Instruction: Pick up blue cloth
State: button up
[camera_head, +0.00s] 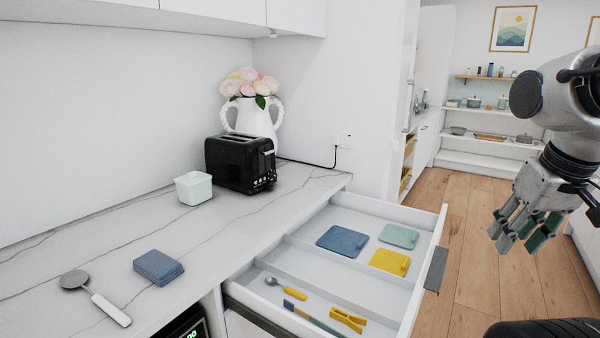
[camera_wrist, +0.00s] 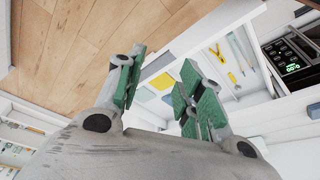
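A folded blue cloth (camera_head: 158,267) lies on the marble counter at the lower left in the head view. Another flat blue cloth (camera_head: 342,241) lies in the open drawer (camera_head: 436,224), beside a yellow cloth (camera_head: 390,261) and a pale green cloth (camera_head: 399,236). My gripper (camera_head: 522,236) hangs in the air to the right of the drawer, apart from all cloths. In the wrist view my gripper (camera_wrist: 162,90) is open, its green-padded fingers spread with nothing between them. The drawer's cloths, including the yellow one (camera_wrist: 161,81), show beyond the fingers, partly hidden.
The drawer's front section holds a yellow-handled spoon (camera_head: 292,291), a yellow tool (camera_head: 347,319) and a long thin utensil. On the counter are a ladle (camera_head: 97,297), white box (camera_head: 193,188), black toaster (camera_head: 241,163) and flower vase (camera_head: 252,115). Wooden floor (camera_head: 468,262) lies right of the drawer.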

aim_at(159, 268)
jog(key=k+l+z, duration=0.2)
jog(key=k+l, duration=0.15)
jog(key=l, duration=0.2)
jog(key=u, duration=1.5)
